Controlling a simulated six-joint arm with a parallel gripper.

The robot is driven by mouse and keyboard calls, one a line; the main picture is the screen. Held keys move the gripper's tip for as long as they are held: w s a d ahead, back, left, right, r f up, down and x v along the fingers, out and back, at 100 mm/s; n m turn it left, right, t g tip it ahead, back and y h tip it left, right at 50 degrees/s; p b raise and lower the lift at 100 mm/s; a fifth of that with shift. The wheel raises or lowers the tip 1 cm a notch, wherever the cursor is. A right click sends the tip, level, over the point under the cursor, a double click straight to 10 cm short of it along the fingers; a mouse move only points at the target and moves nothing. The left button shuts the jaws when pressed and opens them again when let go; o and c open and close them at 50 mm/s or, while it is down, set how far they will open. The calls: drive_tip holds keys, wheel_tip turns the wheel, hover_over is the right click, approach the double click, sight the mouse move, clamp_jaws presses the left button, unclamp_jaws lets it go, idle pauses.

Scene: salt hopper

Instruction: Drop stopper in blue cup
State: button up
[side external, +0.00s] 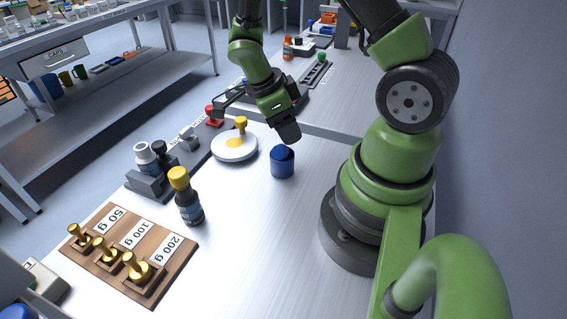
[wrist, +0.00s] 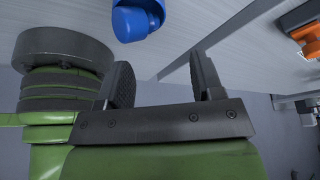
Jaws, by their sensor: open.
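The blue cup (side external: 282,163) stands upright on the bench in the side view, just below my gripper (side external: 287,132). It also shows in the wrist view (wrist: 150,8) at the top edge, partly cut off. A lighter blue rounded piece (wrist: 129,23) shows at its mouth; I cannot tell for sure whether this is the stopper. My gripper's two fingers also show in the wrist view (wrist: 163,78), spread apart with nothing between them. They are apart from the cup.
A white round pan (side external: 226,151) with a gold knobbed piece (side external: 241,125) stands left of the cup. A dark bottle with a yellow top (side external: 190,207) and a wooden weight board (side external: 175,262) are nearer. Orange equipment (wrist: 310,40) shows at the wrist view's right. Bench right of the bottle is clear.

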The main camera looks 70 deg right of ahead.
drive_tip(key=v, duration=1)
drive_tip(key=s+a+r+n+t+y, duration=0.2)
drive_tip(key=s+a+r+n+t, duration=0.2)
drive_tip(key=n, duration=0.8)
drive_tip(key=s+a+r+n+t+y, duration=0.2)
drive_tip(key=s+a+r+n+t, duration=0.2)
drive_tip(key=r+n, duration=0.5)
drive_tip(key=a+n+t, duration=0.2)
drive_tip(key=n, duration=0.1)
drive_tip(key=shift+s+t+y, duration=0.3)
drive_tip(key=shift+s+y, duration=0.05)
drive_tip(key=shift+y, duration=0.05)
